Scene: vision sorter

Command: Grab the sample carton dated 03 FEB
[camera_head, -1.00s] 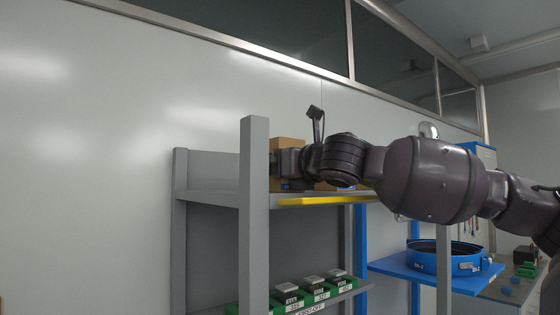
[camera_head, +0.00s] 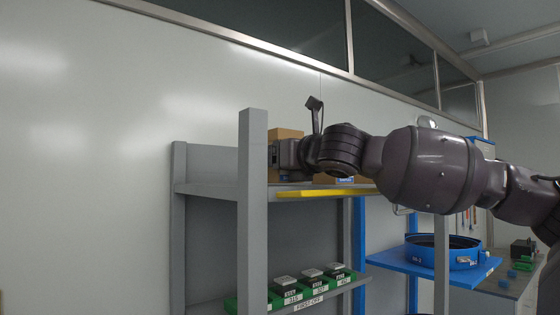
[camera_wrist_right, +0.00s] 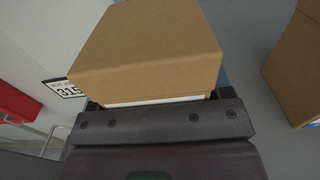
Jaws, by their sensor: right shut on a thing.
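A brown carton (camera_head: 287,133) stands at the upper shelf's left end in the head view, partly hidden by the grey post and my right gripper. My right gripper (camera_head: 276,157) is shut on it. In the right wrist view the carton (camera_wrist_right: 150,45) fills the upper middle, right against the gripper (camera_wrist_right: 160,108). A white label edge shows at the carton's base, but no date is readable. A second brown carton (camera_wrist_right: 298,65) stands apart to the right. In the head view it is mostly hidden behind my arm. My left gripper is not in view.
The grey post (camera_head: 252,215) rises in front of the carton's left side. The upper shelf has a yellow front strip (camera_head: 310,193). Green holders (camera_head: 291,297) with grey blocks stand on the lower shelf. A blue round tray (camera_head: 443,252) is at the right.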

